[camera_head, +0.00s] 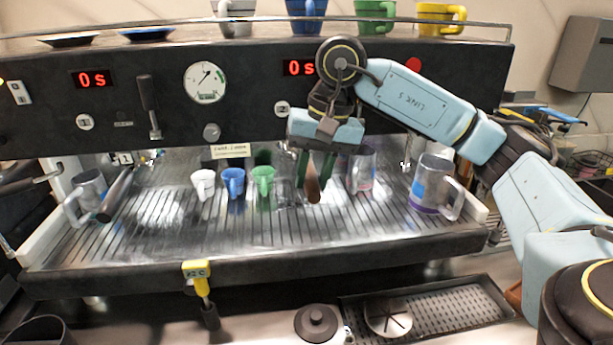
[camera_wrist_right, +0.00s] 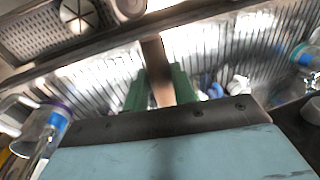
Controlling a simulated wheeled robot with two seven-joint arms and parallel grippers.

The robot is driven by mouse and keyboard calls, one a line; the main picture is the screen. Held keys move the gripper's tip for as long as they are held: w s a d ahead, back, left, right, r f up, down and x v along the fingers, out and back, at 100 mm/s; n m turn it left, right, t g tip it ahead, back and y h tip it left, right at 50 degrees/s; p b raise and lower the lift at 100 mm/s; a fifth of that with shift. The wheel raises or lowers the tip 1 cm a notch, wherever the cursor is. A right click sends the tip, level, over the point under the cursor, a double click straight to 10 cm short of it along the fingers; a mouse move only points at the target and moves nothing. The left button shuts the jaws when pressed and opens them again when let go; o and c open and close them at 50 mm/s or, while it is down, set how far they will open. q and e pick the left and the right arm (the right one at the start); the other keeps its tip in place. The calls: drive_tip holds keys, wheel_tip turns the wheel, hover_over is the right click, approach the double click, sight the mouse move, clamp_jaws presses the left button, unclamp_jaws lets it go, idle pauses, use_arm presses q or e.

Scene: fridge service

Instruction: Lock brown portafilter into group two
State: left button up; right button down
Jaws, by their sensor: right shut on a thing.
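The brown portafilter (camera_head: 313,186) shows only as its brown handle, pointing toward me and down. My right gripper (camera_head: 314,168) is in front of the machine's right half, with its green fingers shut on that handle. In the right wrist view the brown handle (camera_wrist_right: 153,55) runs between the green fingers (camera_wrist_right: 158,88). The portafilter's head is hidden behind the gripper, so I cannot tell whether it touches the group. Group two, marked by the "2" label (camera_head: 282,108), is largely hidden by my right wrist. My left gripper is not in view.
White (camera_head: 203,184), blue (camera_head: 234,182) and green (camera_head: 263,181) cups stand on the drip grate (camera_head: 160,235) left of the gripper. A clear pitcher (camera_head: 432,185) stands at right, a metal pitcher (camera_head: 88,193) at left. A dark handle (camera_head: 117,195) projects at group one.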

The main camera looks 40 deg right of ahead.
drive_tip(key=shift+s+d+n, duration=0.15)
drive_tip(key=shift+d+n, duration=0.05)
drive_tip(key=shift+n, duration=0.1)
drive_tip(key=c, duration=1.1)
unclamp_jaws()
drive_tip(key=p+v, duration=0.3)
drive_tip(key=v, duration=1)
drive_tip(key=shift+r, duration=0.25)
